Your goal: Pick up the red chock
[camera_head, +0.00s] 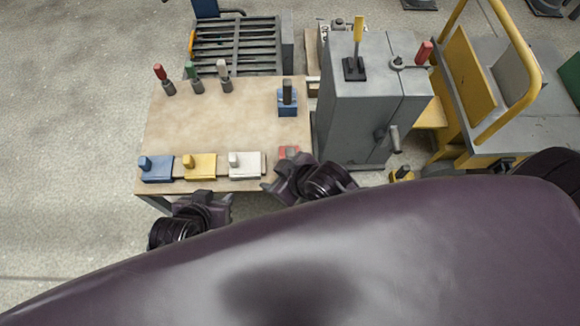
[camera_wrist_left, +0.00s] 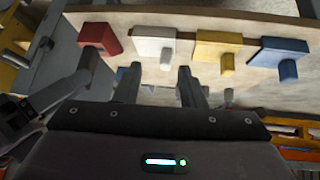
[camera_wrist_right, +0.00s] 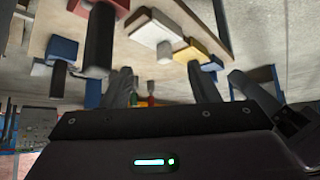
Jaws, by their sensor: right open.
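The red chock (camera_head: 289,152) sits at the front right of the table, partly hidden by my right gripper (camera_head: 280,172). In the right wrist view only red patches (camera_wrist_right: 78,7) show at the top edge. My right gripper is open beside the chock; whether it touches it, I cannot tell.
Yellow (camera_head: 200,166) and blue (camera_head: 157,168) chocks line the front edge. A blue block with a dark post (camera_head: 287,103) stands behind the red chock. Several handled tools (camera_head: 195,80) stand at the back. A grey cabinet (camera_head: 355,110) stands close on the right. The table's middle (camera_head: 220,125) is clear.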

